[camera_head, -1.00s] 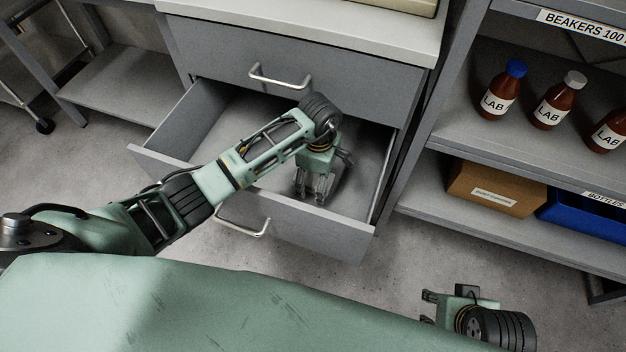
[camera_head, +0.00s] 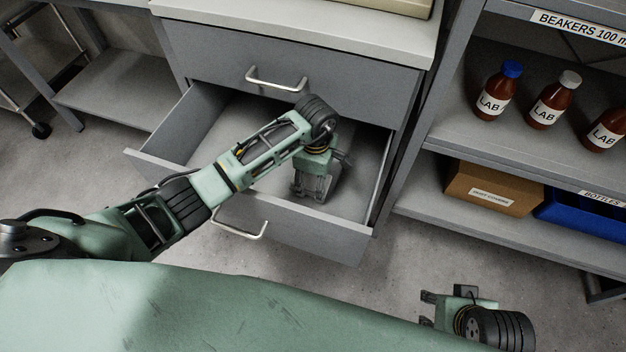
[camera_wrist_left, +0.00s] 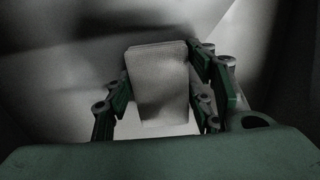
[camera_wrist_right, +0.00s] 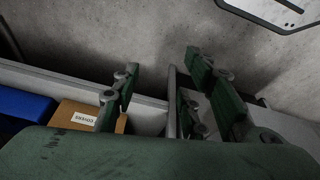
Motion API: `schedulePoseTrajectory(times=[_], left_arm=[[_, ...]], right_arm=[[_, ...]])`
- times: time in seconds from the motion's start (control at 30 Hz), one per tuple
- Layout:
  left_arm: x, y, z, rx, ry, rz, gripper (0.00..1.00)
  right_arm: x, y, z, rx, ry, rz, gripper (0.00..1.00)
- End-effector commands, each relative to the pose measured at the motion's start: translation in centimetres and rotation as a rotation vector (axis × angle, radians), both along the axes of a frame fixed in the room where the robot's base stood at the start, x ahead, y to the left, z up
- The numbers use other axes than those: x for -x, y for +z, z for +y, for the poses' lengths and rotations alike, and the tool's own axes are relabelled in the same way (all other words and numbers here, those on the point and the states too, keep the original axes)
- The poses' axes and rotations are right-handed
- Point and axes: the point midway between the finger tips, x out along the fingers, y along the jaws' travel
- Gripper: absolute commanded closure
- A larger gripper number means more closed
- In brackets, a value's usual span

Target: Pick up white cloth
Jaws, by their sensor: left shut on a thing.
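The white cloth (camera_wrist_left: 160,85), a folded pale rectangle, shows in the left wrist view between my left gripper's fingers. My left gripper (camera_head: 312,190) reaches down into the open drawer (camera_head: 290,222) and is shut on the cloth. In the head view the cloth is mostly hidden by the fingers, and I cannot tell whether it is clear of the drawer floor. My right gripper (camera_head: 428,308) is outside the drawer at the lower right. Its fingers stand apart with nothing between them in the right wrist view (camera_wrist_right: 155,100).
The drawer's walls and front panel surround my left gripper. A closed drawer (camera_head: 290,70) is above it. At the right a shelf unit (camera_head: 480,145) holds brown bottles (camera_head: 547,103), a cardboard box (camera_head: 492,190) and a blue bin (camera_head: 580,212). Bare floor lies between.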

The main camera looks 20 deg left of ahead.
Motion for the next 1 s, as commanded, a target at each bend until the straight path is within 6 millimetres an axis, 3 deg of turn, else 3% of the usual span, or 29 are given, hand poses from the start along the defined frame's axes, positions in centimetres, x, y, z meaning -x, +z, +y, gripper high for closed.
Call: schedulePoseTrajectory(times=[0.17,0.23,0.7,1.0], left_arm=[[-0.1,1.2,0.0,0.000,0.001,-0.002,0.76],[-0.1,2.3,0.1,-0.001,0.000,-0.004,0.76],[-0.1,13.2,0.1,-0.001,0.000,-0.003,0.76],[-0.1,17.1,0.0,0.000,0.000,-0.002,0.76]], right_arm=[[-0.2,-0.1,0.0,-0.001,0.000,-0.004,0.60],[-0.3,-1.6,0.1,-0.001,0.001,0.012,0.60],[-0.5,-8.6,0.3,0.001,0.008,0.048,0.60],[-0.2,-10.6,0.3,0.002,0.009,0.056,0.60]])
